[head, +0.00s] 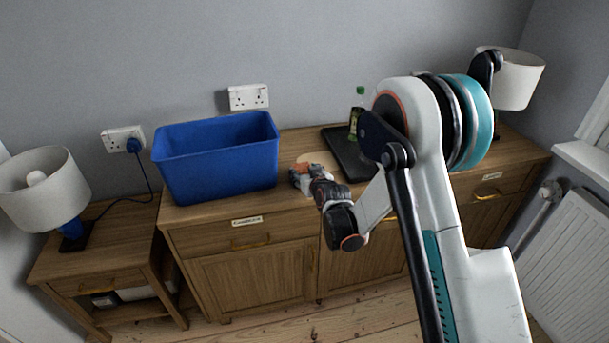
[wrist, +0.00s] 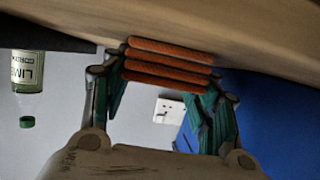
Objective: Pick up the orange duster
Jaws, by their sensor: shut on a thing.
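The orange duster (wrist: 168,64) shows in the wrist view as a stack of ribbed orange folds between my fingertips. My gripper (wrist: 165,86) is shut on it, with one teal finger at each side. In the head view my gripper (head: 308,180) is at the front part of the sideboard top, just right of the blue bin. There the duster is mostly hidden by my gripper. The wooden top lies close to the duster in the wrist view; I cannot tell whether they touch.
The blue bin (head: 217,160) stands left of my gripper on the sideboard (head: 245,262). A black tray (head: 347,152) and a green-capped bottle (head: 356,118) are to the right. Lamps (head: 42,190) (head: 512,78) stand at both sides. A radiator (head: 572,235) is at the far right.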

